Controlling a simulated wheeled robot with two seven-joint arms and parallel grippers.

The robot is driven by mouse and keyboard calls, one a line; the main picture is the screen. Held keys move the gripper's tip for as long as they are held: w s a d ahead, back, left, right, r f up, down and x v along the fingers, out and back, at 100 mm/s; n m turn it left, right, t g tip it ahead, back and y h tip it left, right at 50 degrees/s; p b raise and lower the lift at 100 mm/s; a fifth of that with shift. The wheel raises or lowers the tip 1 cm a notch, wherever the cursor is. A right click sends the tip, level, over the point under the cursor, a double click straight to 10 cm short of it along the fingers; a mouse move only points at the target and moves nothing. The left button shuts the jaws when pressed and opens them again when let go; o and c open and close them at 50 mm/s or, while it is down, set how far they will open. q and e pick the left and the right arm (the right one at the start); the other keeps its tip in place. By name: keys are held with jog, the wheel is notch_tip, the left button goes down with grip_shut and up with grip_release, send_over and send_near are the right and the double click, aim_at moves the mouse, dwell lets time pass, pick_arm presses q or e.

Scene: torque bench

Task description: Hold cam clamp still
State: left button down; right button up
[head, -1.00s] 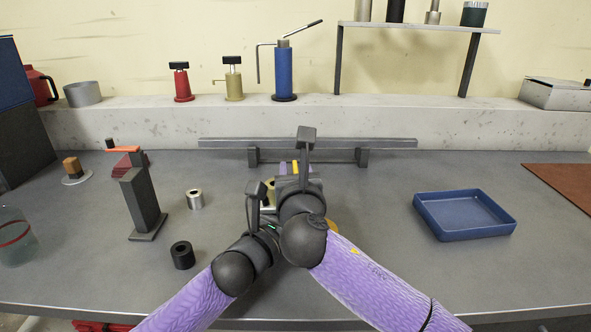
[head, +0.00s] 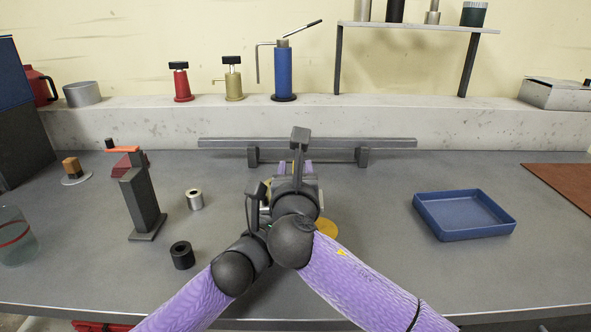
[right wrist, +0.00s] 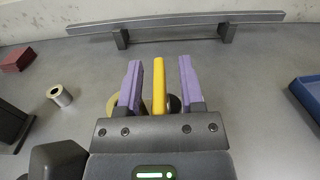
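A yellow bar (right wrist: 159,87) stands between the purple fingers of my right gripper (right wrist: 159,84) in the right wrist view. Gaps show on both sides of the bar, so the right gripper is open around it. The bar looks like part of the cam clamp, but the body below is mostly hidden by my gripper. A tan round part (right wrist: 112,104) and a dark round part (right wrist: 175,104) show beside the fingers. In the head view both arms meet at the middle of the bench. My left gripper (head: 262,190) is beside the right one; its fingertips are hidden.
A dark post with an orange lever (head: 143,200), a steel ring (head: 195,200) and a black ring (head: 182,255) stand left. An orange disc (head: 327,230) shows beside my right arm. A grey rail (head: 385,143) lies behind. A blue tray (head: 465,234) sits right, with clear bench before it.

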jog(key=s, duration=1.2)
pick_arm(q)
grip_release()
jog(key=shift+r, duration=0.1)
